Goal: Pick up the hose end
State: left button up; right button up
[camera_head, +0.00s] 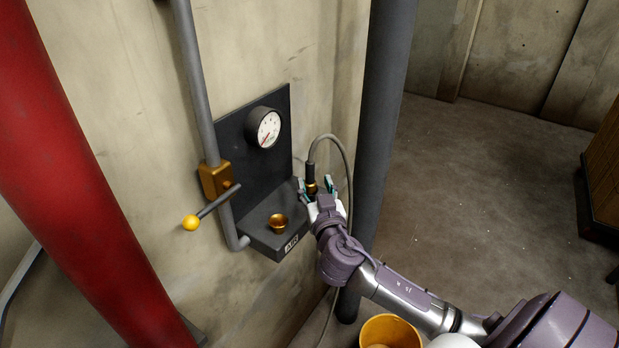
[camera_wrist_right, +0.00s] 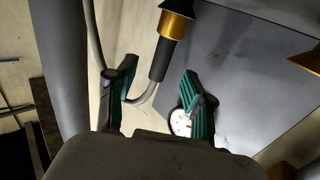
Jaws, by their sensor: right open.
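The hose end (camera_head: 311,172) is a black grip with a gold tip on a grey hose, hanging tip down beside the wall panel in the head view. In the right wrist view the hose end (camera_wrist_right: 163,58) lies ahead, in line with the space between the fingers. My right gripper (camera_head: 317,189) is open right at the hose end; in the wrist view its green-padded fingers (camera_wrist_right: 158,95) stand apart on either side of the hose line. I cannot tell whether a finger touches it. My left gripper is not in view.
A black panel with a gauge (camera_head: 265,128) and a gold socket (camera_head: 278,222) on its ledge is left of the gripper. A lever with a yellow knob (camera_head: 191,223) sits farther left. A dark column (camera_head: 383,110) stands close right. A yellow bucket (camera_head: 391,331) is below my arm.

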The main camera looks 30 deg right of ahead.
aim_at(311, 174)
jog(key=shift+w+d+r, duration=0.1)
jog(key=shift+w+d, duration=0.1)
jog(key=shift+w, duration=0.2)
jog(key=p+x, duration=0.2)
jog(key=x, duration=0.2)
jog(key=shift+w+p, duration=0.2)
jog(key=shift+p, duration=0.2)
jog(key=shift+w+d, duration=0.1)
jog(key=shift+w, duration=0.2)
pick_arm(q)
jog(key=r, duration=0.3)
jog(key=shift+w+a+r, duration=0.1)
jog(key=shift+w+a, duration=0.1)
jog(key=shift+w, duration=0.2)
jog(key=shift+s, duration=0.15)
pick_arm(e)
grip_shut()
